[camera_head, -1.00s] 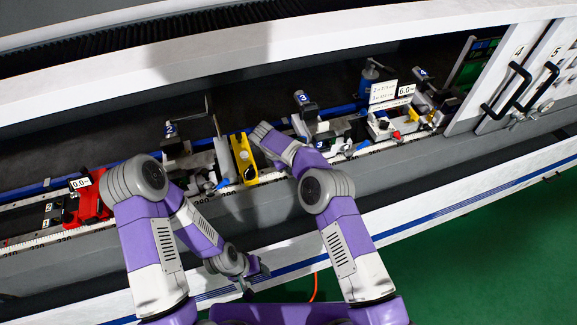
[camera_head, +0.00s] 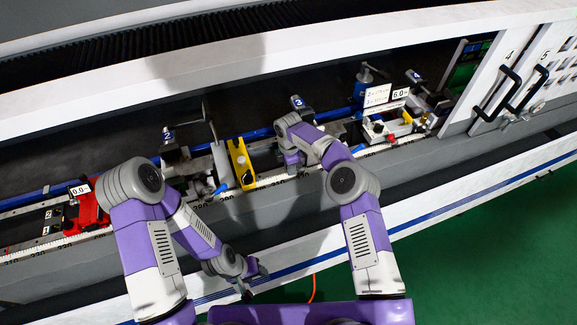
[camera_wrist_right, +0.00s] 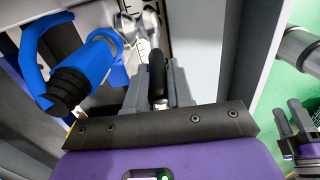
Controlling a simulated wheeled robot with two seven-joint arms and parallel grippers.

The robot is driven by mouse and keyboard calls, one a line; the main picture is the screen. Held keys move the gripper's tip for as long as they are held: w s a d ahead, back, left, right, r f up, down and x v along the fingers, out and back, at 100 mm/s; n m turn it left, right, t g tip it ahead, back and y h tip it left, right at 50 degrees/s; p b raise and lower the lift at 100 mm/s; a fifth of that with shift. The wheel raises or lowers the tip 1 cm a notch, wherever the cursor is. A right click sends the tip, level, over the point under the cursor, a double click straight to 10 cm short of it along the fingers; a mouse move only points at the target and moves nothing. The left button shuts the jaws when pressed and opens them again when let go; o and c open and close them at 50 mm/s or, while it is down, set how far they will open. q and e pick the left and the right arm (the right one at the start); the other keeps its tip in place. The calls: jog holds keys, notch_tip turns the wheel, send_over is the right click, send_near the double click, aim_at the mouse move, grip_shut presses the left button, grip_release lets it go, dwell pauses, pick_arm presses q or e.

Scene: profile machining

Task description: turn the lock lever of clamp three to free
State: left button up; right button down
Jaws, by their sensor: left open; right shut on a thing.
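Clamp three, marked by a blue "3" label (camera_head: 297,102), stands in the machine bay behind my right wrist, which hides most of its lower part. My right gripper (camera_wrist_right: 157,82) is down at the front of this clamp. In the right wrist view its fingers are shut around a black lever grip (camera_wrist_right: 156,68), which joins a silver pivot (camera_wrist_right: 138,24). A blue knob with a black end (camera_wrist_right: 82,75) is just left of the fingers. My left gripper (camera_head: 255,281) is open and empty, low in front of the machine's white edge.
Clamp two (camera_head: 170,151) and a yellow block (camera_head: 241,161) stand to the left, clamp four (camera_head: 416,78) to the right. A red stop (camera_head: 88,208) is at the far left. The white front ledge (camera_head: 440,213) borders the green floor.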

jog(key=shift+r, duration=0.1)
jog(key=c, duration=1.4)
grip_release()
jog(key=shift+o, duration=0.2)
notch_tip(320, 180, up, 8)
jog(key=shift+a+f+b, duration=0.15)
jog(key=shift+f+b, duration=0.05)
jog(key=shift+b, duration=0.25)
